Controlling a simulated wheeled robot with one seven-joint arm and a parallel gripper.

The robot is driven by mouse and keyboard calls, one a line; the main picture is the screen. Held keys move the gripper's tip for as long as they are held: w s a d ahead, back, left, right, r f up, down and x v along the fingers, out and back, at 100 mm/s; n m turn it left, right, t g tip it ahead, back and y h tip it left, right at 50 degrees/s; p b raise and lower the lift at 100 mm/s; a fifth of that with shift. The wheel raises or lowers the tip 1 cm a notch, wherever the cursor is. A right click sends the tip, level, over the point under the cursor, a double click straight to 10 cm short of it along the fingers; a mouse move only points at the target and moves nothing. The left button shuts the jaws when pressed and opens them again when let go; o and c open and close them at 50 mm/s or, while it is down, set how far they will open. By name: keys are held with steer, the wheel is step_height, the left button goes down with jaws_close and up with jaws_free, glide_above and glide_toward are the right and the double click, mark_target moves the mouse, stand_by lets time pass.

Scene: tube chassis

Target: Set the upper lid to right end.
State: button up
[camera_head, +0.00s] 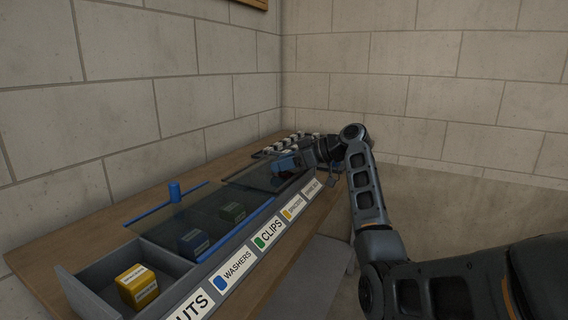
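A long grey box (85,291) holds a row of compartments under two see-through sliding lids. The nearer lid (160,226) has blue edges and an upright blue knob (174,190); it covers the washers and clips compartments. A second dark lid (243,178) lies farther along, towards the right end. I cannot tell for sure which lid is the upper one. My gripper (287,164) is low over the far lid, next to a blue part there. Its fingers are small and partly hidden, so I cannot tell whether they are open or hold anything.
The leftmost compartment is uncovered and holds a yellow block (138,287). A blue block (194,242) and a green block (232,212) show through the nearer lid. The box stands on a wooden bench (35,262) against a wall. Several small pale-topped items (297,138) are at the far end.

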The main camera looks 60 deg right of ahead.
steer(key=v, duration=0.7)
steer(key=shift+s+r, duration=0.15)
steer(key=shift+s, duration=0.2)
steer(key=shift+d, duration=0.1)
